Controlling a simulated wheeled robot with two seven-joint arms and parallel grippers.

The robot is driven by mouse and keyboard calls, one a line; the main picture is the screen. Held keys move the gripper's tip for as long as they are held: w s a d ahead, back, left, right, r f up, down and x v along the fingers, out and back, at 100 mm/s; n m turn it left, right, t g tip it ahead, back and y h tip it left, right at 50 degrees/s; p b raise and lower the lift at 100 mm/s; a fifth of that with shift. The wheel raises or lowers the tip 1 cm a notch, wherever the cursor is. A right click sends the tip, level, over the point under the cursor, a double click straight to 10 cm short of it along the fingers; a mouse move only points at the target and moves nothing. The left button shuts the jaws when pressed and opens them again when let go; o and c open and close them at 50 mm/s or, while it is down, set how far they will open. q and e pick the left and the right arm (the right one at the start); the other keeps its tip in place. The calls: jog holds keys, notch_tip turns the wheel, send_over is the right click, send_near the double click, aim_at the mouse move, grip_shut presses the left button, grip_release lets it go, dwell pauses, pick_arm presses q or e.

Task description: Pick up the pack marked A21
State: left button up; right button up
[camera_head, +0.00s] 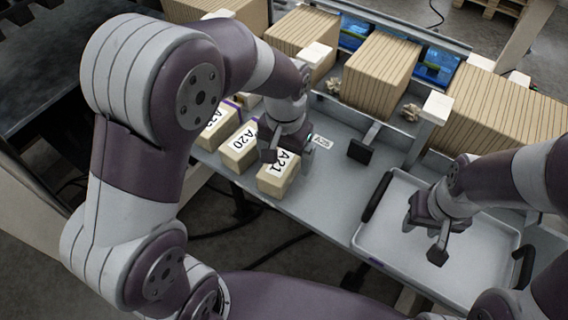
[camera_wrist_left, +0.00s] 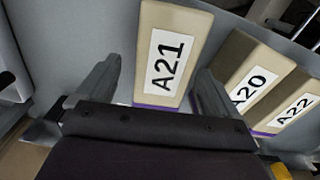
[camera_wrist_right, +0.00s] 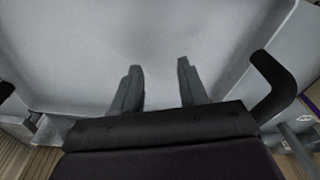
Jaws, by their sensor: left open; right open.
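The pack marked A21 (camera_head: 277,176) is a tan block with a white label, on the grey bench near its front edge. It also shows in the left wrist view (camera_wrist_left: 185,35), upright between the fingers' directions. My left gripper (camera_head: 285,150) is open just behind and above the A21 pack. In the left wrist view (camera_wrist_left: 155,90) its fingers point to either side of the pack's near end; I cannot tell whether they touch it. My right gripper (camera_head: 425,238) is open and empty above the grey tray (camera_head: 375,235), as the right wrist view (camera_wrist_right: 160,80) also shows.
The pack A20 (camera_head: 238,155) stands just left of A21, with another labelled pack (camera_head: 215,128) beyond it. The tray has black handles (camera_head: 377,196). Large striped brown stacks (camera_head: 380,75) line the back. A black-ended lever (camera_head: 361,151) stands mid-bench.

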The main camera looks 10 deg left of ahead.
pick_arm(q)
jog(key=shift+s+a+f, duration=0.1)
jog(key=shift+a+f, duration=0.1)
jog(key=shift+f, duration=1)
jog(key=shift+s+f, duration=0.15)
jog(key=shift+s, duration=0.15)
jog(key=shift+w, duration=0.2)
jog(key=c, duration=1.1)
jog(key=shift+c, duration=0.6)
